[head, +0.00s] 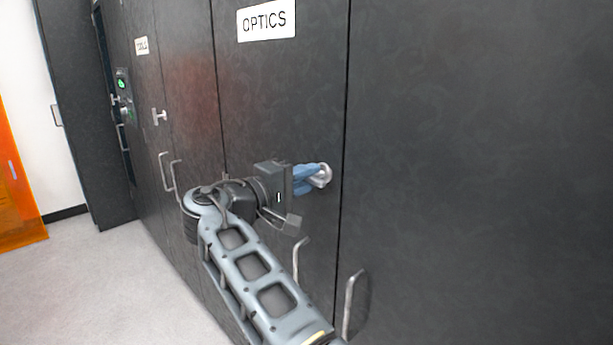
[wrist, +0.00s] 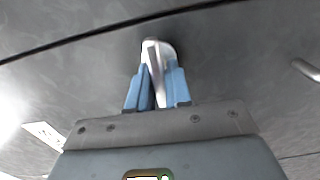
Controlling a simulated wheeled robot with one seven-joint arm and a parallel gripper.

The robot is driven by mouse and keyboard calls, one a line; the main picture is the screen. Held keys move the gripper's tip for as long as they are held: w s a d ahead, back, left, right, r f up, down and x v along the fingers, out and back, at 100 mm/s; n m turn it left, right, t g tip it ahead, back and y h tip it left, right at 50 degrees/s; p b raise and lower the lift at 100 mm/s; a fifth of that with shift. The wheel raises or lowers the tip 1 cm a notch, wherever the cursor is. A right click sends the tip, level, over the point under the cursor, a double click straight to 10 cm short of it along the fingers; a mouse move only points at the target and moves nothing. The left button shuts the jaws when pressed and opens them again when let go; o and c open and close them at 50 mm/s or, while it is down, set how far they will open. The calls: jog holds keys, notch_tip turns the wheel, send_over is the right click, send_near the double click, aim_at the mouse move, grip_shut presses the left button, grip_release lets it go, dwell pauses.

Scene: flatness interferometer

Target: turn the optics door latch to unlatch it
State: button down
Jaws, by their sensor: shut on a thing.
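The optics door (head: 285,100) is a dark panel with a white OPTICS sign (head: 266,20) near its top. Its latch (head: 322,175) is a small silver piece near the door's right edge. My gripper (head: 312,178) is at the latch, its blue fingers shut on it. In the wrist view the latch (wrist: 152,56) shows between the blue fingers of my gripper (wrist: 160,84). The fingers hide part of the latch in the head view. The door looks flush with the panel beside it.
Silver bar handles (head: 298,260) (head: 350,300) are below the latch. At left is a tools door with a similar silver latch (head: 159,116). An orange panel (head: 15,180) stands at the far left. The floor (head: 100,290) at lower left is clear.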

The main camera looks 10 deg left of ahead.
jog(key=c, duration=1.1)
grip_release()
jog(key=shift+c, duration=0.2)
jog(key=b+v, duration=0.1)
jog(key=v, duration=0.6)
jog(key=shift+s+a+b, duration=0.25)
jog(key=shift+s+b, duration=0.05)
jog(key=shift+b, duration=0.05)
jog(key=shift+f, duration=0.1)
